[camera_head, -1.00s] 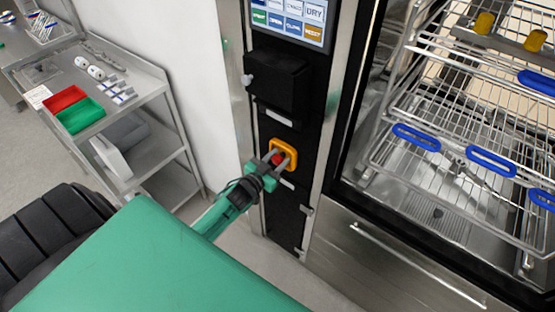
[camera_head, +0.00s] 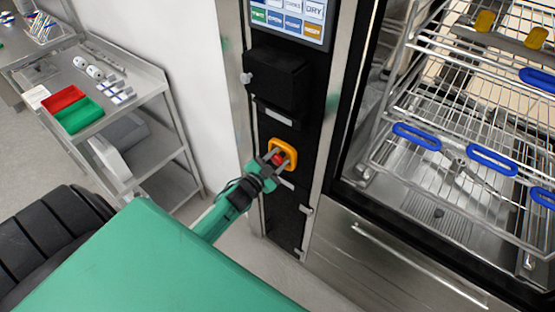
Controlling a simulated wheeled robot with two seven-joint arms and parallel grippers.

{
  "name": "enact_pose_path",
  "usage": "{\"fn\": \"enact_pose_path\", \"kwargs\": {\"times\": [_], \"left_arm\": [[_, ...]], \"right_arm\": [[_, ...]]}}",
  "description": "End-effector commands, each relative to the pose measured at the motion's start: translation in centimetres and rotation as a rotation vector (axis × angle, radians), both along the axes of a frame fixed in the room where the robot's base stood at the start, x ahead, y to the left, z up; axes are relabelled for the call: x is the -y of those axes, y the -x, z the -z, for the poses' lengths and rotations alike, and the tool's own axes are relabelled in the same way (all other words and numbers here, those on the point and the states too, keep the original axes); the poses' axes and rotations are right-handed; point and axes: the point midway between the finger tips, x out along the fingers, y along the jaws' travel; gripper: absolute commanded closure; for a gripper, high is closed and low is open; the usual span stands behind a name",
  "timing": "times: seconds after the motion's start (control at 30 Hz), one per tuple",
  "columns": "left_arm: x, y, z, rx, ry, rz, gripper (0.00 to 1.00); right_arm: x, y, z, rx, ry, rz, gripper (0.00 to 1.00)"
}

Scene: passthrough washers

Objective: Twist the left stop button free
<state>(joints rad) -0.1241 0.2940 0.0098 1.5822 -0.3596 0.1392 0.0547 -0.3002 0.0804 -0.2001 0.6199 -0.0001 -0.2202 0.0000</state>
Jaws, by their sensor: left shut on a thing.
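The left stop button (camera_head: 278,158) is red and sits inside a yellow-orange surround (camera_head: 290,150) on the black control column beside the washer. My left gripper (camera_head: 276,158) reaches up from below and is shut on the red button, one finger on each side of it. The fingers hide part of the button. My right gripper is not in view.
A touch panel (camera_head: 290,22) and a black box (camera_head: 275,80) are above the button. The open washer with wire racks (camera_head: 470,110) stands to the right. A steel cart (camera_head: 150,82) with red and green trays stands at left.

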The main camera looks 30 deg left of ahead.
Motion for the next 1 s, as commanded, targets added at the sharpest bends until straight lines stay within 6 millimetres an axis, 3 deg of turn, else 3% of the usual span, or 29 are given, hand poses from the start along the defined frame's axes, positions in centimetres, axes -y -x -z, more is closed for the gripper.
{"fn": "enact_pose_path", "kwargs": {"times": [0.23,0.27,0.3,0.67,1.0], "left_arm": [[0.0,0.0,0.0,-0.001,0.001,0.0,0.85],[0.0,0.0,0.0,-0.001,0.001,0.0,0.57],[0.0,0.0,0.0,-0.001,0.001,0.0,0.54],[0.0,0.5,0.1,-0.002,0.002,0.0,0.54],[-0.4,5.5,0.4,-0.003,0.001,0.001,0.54]], "right_arm": [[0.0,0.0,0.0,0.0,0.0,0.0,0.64],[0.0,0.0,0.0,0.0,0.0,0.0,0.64],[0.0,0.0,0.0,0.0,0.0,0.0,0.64],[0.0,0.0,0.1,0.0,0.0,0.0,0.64],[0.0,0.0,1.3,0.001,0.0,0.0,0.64]]}}
